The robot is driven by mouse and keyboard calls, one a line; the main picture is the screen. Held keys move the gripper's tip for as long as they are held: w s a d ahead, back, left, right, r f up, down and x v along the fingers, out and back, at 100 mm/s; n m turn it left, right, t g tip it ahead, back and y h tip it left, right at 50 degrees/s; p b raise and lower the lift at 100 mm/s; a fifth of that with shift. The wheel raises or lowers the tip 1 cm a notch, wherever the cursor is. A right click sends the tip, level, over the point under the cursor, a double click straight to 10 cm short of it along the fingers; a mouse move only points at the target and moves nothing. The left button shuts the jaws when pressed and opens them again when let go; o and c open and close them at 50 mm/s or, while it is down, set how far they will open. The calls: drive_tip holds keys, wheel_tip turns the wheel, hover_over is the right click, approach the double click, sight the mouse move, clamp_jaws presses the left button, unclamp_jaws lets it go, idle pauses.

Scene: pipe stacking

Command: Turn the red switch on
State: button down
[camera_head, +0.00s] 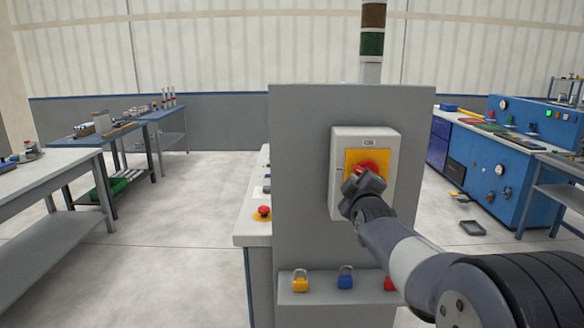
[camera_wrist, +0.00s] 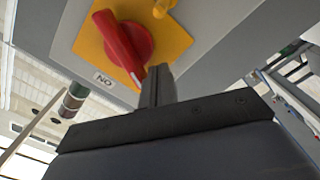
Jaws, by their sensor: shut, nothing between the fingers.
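The red switch (camera_head: 369,167) is a rotary knob on a yellow plate on a pale grey box, partly hidden by my gripper in the head view. In the wrist view the red switch (camera_wrist: 124,42) shows its raised handle slanting from upper left to lower right. A small label (camera_wrist: 103,79) reading upside-down "ON" is left of the handle's lower tip. My gripper (camera_wrist: 155,88) is shut and empty, its fingers close beside that lower tip. I cannot tell if they touch. In the head view my gripper (camera_head: 361,190) is in front of the switch's lower part.
The box (camera_head: 340,206) is mounted on a grey panel (camera_head: 300,150). A ledge below holds a yellow padlock (camera_head: 300,281), a blue padlock (camera_head: 345,279) and a red padlock (camera_head: 390,284). A red button (camera_head: 263,212) sits on the bench left of the panel.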

sight(358, 169)
drive_tip(key=shift+w, duration=0.45)
drive_tip(key=shift+d+r, duration=0.3)
drive_tip(key=shift+r, duration=0.8)
drive_tip(key=shift+d+r, duration=0.15)
drive_tip(key=shift+r, duration=0.15)
idle(0.4)
drive_tip(key=shift+d+r+p, duration=0.6)
drive_tip(key=shift+r+p, duration=0.05)
drive_tip(key=shift+p, duration=0.3)
idle(0.8)
drive_tip(key=shift+a+f+b, duration=0.3)
drive_tip(key=shift+f+b, duration=0.1)
drive_tip(key=shift+b, duration=0.8)
drive_tip(key=s+b, duration=0.1)
drive_tip(key=s, duration=0.6)
drive_tip(key=shift+b, duration=0.4)
drive_tip(key=shift+r, duration=0.1)
